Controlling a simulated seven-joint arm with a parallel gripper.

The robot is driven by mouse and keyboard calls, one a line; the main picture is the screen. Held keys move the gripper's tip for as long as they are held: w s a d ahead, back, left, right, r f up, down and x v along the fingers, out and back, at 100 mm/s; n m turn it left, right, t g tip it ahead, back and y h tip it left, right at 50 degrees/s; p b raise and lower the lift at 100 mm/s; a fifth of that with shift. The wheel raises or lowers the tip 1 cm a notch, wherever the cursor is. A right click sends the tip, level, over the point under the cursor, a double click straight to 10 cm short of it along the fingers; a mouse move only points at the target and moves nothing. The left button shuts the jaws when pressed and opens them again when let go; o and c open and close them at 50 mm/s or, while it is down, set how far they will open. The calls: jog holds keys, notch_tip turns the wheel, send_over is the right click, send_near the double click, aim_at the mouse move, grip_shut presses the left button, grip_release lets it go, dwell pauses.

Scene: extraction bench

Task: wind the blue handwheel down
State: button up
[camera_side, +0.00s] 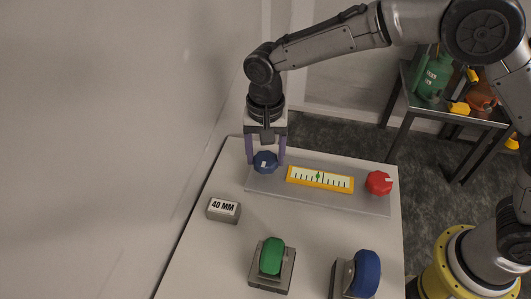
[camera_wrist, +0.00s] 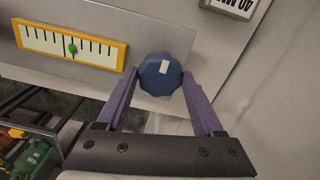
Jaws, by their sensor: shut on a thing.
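A blue faceted handwheel (camera_side: 265,163) with a white mark sits at the left end of a grey panel (camera_side: 345,199). My gripper (camera_side: 266,157) points down with its two purple fingers on opposite sides of this wheel, shut on it. In the wrist view, the blue handwheel (camera_wrist: 160,74) lies between the fingertips of my gripper (camera_wrist: 161,80), and its white mark shows on top. A yellow-framed scale (camera_side: 320,179) lies beside the wheel on the panel, with a green pointer (camera_wrist: 71,48) near the middle of its ticks.
A red knob (camera_side: 379,183) is at the panel's right end. A block marked "40 MM" (camera_side: 224,209) stands left on the bench. A green piece (camera_side: 272,256) and a larger blue piece (camera_side: 367,274) stand on grey blocks in front.

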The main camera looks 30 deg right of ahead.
aim_at(266, 158)
jog(key=shift+r, duration=0.1)
jog(key=o, duration=1.4)
notch_tip(266, 158, up, 14)
jog(key=shift+f, duration=0.15)
